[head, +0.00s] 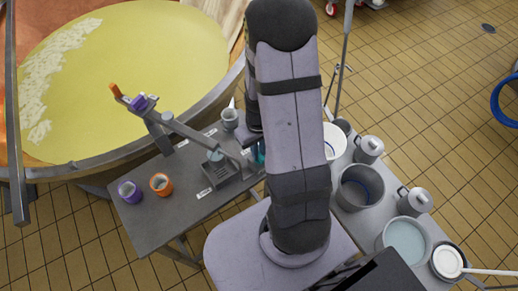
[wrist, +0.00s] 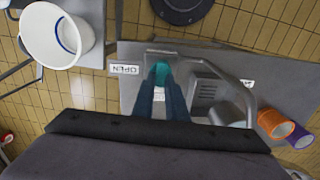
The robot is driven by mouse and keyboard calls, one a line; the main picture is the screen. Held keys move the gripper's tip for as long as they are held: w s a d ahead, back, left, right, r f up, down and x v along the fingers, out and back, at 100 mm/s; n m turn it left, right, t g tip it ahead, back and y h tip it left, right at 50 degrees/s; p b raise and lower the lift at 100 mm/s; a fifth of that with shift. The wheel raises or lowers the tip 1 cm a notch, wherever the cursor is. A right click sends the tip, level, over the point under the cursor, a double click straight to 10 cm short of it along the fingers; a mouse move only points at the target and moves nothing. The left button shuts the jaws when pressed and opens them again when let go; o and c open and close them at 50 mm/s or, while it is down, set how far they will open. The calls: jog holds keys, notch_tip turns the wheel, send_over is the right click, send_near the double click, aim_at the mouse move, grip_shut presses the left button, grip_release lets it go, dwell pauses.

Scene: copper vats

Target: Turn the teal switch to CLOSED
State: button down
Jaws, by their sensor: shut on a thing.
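The teal switch shows in the wrist view (wrist: 161,70) between the tips of my gripper (wrist: 160,82), which is shut on it. A white label reading OPEN (wrist: 124,69), upside down, lies just left of it on the grey bench. A small white label (wrist: 247,84), too small to read, lies to the right. In the head view a bit of teal (head: 259,153) shows beside my arm; the arm hides most of the switch, and my fingertips are not clearly visible there.
A grey bench (head: 150,215) carries a metal device (head: 222,172) with a bent pipe, an orange cup (head: 161,184) and a purple cup (head: 129,191). A large vat of yellow liquid (head: 130,60) stands behind. Buckets and metal cans (head: 370,149) crowd the right-hand table.

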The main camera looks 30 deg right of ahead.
jog(key=shift+n, duration=0.4)
jog(key=c, duration=1.8)
grip_release()
jog(key=shift+o, duration=0.2)
jog(key=shift+r, duration=0.1)
jog(key=shift+r+b, duration=0.6)
jog(key=shift+r, duration=3)
